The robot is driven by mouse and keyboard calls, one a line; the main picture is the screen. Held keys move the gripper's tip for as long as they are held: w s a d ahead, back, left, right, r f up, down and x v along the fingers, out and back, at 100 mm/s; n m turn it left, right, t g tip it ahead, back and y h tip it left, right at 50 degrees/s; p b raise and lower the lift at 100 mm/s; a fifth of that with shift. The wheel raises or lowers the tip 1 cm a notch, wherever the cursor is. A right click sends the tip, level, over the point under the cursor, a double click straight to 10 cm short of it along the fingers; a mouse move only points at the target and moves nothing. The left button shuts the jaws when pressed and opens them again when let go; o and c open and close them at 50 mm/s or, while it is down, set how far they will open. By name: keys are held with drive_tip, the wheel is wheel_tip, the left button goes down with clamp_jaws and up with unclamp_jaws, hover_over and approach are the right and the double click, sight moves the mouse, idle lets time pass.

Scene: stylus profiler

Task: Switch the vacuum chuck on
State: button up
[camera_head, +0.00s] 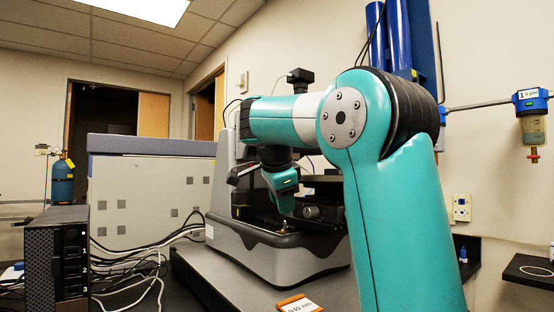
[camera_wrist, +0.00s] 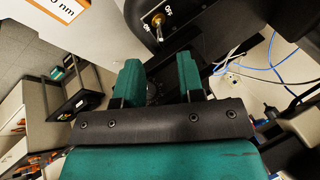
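A toggle switch with a metal lever (camera_wrist: 159,32) stands on a dark panel at the top of the wrist view, with small white lettering around it. My gripper (camera_wrist: 157,73) is open and empty, its two green fingers apart. The switch lies ahead of the fingertips, apart from them. In the camera_head view my gripper (camera_head: 285,200) points down by the profiler (camera_head: 268,250), in front of its stage area. The switch cannot be made out in that view.
A small orange-edged sign (camera_head: 297,304) stands at the profiler's front. A black computer box (camera_head: 57,258) and loose cables (camera_head: 145,270) are at the left. A grey cabinet (camera_head: 150,190) stands behind. Blue and white cables (camera_wrist: 260,68) show at the wrist view's right.

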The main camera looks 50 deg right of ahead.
drive_tip(key=p+v, duration=0.5)
drive_tip(key=v, duration=0.6)
drive_tip(key=shift+r, duration=0.1)
